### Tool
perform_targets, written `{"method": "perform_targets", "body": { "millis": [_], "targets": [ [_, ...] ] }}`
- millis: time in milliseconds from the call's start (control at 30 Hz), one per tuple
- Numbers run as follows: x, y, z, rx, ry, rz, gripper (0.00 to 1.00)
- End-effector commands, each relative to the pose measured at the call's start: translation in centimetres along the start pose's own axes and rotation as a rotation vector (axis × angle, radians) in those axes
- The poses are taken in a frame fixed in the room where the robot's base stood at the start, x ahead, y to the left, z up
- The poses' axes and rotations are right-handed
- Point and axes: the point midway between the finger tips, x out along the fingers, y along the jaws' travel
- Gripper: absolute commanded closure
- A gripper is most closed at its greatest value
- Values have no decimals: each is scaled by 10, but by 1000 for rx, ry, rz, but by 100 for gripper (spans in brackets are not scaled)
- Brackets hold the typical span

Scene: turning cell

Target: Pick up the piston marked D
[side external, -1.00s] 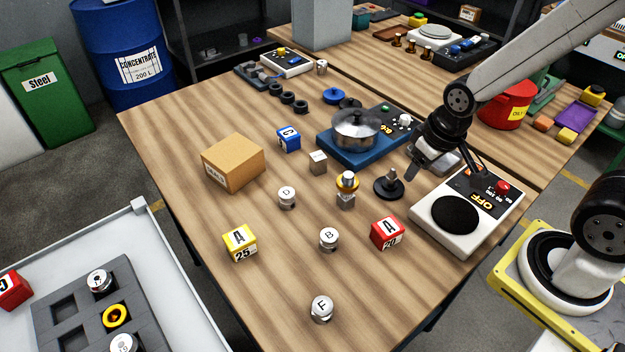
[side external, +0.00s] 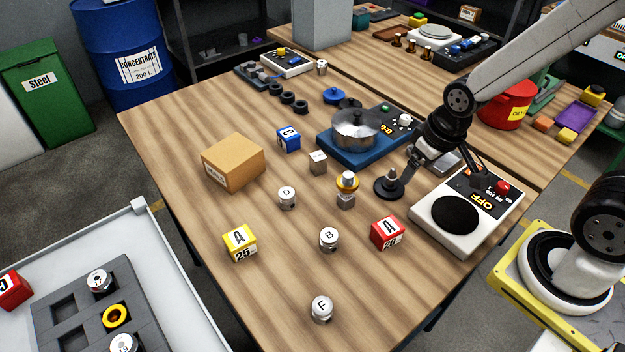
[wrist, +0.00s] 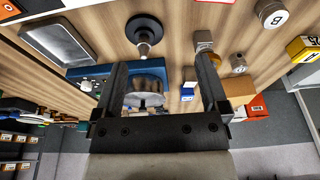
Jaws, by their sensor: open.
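The piston marked D (side external: 287,197) is a small silver cylinder standing upright on the wooden table (side external: 200,125), its white top lettered D. In the side view it is left of the yellow-ringed post (side external: 347,190). My gripper (side external: 447,172) is open and empty, well to the right of the piston, beside the black disc with a stem (side external: 389,184). In the wrist view my two black fingers (wrist: 160,65) are apart with nothing held between them. A small silver cylinder (wrist: 238,63) shows right of the fingers there; its letter is not readable.
Pistons B (side external: 329,239) and F (side external: 321,309) stand nearer the front. A cardboard box (side external: 233,162), yellow block (side external: 240,242), blue block (side external: 288,139) and red block (side external: 387,232) lie around piston D. A pot (side external: 355,129) and a white-based device (side external: 467,208) flank my gripper.

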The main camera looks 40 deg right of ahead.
Motion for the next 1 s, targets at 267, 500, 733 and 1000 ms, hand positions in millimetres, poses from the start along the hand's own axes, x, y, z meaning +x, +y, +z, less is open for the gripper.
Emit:
{"method": "perform_targets", "body": {
  "millis": [267, 500, 733, 1000],
  "targets": [
    [0, 0, 0, 9, -4, -2, 6],
    [7, -6, -6, 156, -75, -37, 6],
    [23, -26, -23, 488, -245, -135, 6],
    [40, -64, -58, 920, -496, -308, 6]
  ]
}}
